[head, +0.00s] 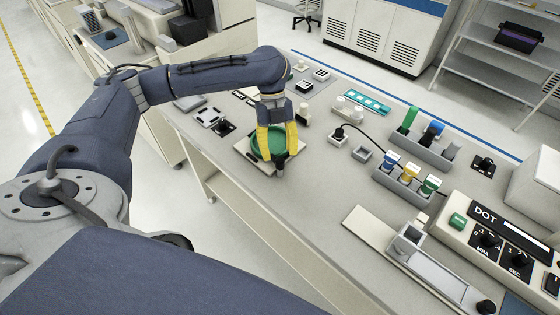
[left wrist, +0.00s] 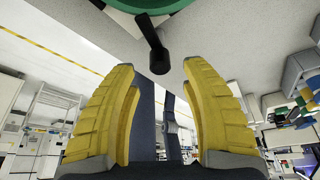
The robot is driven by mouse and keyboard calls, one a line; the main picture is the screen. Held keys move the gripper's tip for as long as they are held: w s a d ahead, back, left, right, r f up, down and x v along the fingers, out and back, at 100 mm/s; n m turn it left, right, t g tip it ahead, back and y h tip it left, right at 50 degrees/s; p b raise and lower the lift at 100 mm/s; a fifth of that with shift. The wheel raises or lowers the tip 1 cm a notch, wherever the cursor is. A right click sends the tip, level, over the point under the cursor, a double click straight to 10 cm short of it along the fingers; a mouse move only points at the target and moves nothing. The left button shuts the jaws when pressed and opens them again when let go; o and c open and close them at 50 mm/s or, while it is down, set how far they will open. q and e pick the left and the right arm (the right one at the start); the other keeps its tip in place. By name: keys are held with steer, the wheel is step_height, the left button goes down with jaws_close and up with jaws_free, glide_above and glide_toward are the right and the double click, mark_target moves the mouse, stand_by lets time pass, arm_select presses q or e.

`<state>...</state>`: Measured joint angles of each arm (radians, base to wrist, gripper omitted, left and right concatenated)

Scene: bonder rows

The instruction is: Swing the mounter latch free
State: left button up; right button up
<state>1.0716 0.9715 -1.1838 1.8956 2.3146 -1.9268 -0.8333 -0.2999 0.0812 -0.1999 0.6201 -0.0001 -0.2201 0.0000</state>
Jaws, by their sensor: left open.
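The mounter is a green round part (head: 256,147) on a pale base plate (head: 247,154) on the bench. Its latch, a dark lever with a black knob (head: 280,164), sticks out at the near side. In the left wrist view, the green rim (left wrist: 150,6) is at the top and the latch lever (left wrist: 154,42) points down from it. My left gripper (head: 276,153) is above the mounter, pointing down, with yellow fingers spread. In the left wrist view its fingers (left wrist: 160,68) stand apart on either side of the lever's knob, with visible gaps. My right gripper is not in view.
Right of the mounter are a small white socket box (head: 337,138) with a black cable, a grey rack with coloured connectors (head: 409,178) and a DOT control box (head: 500,240). A small grey device (head: 207,116) lies to the left. The bench front is clear.

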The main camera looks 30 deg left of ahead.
mark_target(280, 160)
arm_select(q)
steer(key=shift+x, duration=1.75)
steer(key=shift+c, duration=0.5)
jaws_close()
